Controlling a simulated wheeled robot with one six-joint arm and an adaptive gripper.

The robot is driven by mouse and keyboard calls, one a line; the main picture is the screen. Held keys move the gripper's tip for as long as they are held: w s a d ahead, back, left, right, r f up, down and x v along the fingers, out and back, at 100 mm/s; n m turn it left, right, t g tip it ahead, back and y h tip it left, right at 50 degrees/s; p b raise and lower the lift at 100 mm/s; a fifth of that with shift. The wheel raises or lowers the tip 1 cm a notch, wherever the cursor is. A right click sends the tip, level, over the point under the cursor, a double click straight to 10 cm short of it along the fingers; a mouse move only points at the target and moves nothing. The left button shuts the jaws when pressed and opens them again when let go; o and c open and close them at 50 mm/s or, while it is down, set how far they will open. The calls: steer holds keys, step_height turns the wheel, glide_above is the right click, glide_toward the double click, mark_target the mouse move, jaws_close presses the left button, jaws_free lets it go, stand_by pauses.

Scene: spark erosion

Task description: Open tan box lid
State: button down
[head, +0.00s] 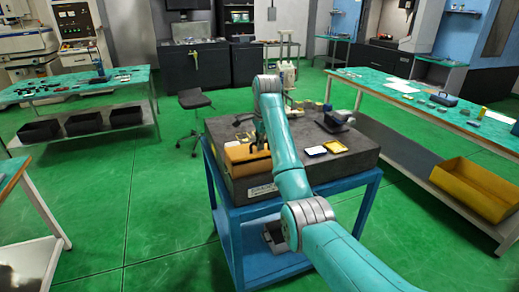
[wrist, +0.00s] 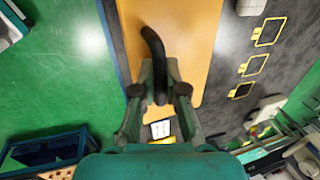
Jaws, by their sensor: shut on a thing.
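The tan box (head: 240,154) sits on the left side of the dark grey block on the blue stand. In the wrist view its tan lid (wrist: 190,35) fills the upper middle, with a curved black handle (wrist: 155,55) on it. My gripper (wrist: 159,92) has a finger on each side of this handle and is shut on it. In the head view my gripper (head: 260,140) is over the box, and my arm partly hides it. I cannot tell whether the lid is raised.
The dark grey block (head: 345,165) also holds a small white-and-yellow tray (head: 336,147) and a dark device (head: 338,122) to the right. A green-topped bench (head: 80,86) stands at left, a long one (head: 420,105) at right. A stool (head: 193,99) is behind; green floor lies between.

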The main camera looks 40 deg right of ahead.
steer(key=shift+w+d+r, duration=0.1)
steer(key=shift+w+r, duration=0.25)
steer(key=shift+r, duration=0.1)
steer(key=shift+w+r, duration=0.1)
steer(key=shift+r, duration=0.05)
steer(key=shift+w+d+r, duration=0.15)
steer(key=shift+w+r, duration=0.25)
steer(key=shift+w, duration=0.05)
steer(key=shift+w+r, duration=0.1)
steer(key=shift+w+d+r, duration=0.2)
steer(key=shift+w+r, duration=0.3)
steer(key=shift+w, duration=0.3)
steer(key=shift+r, duration=0.1)
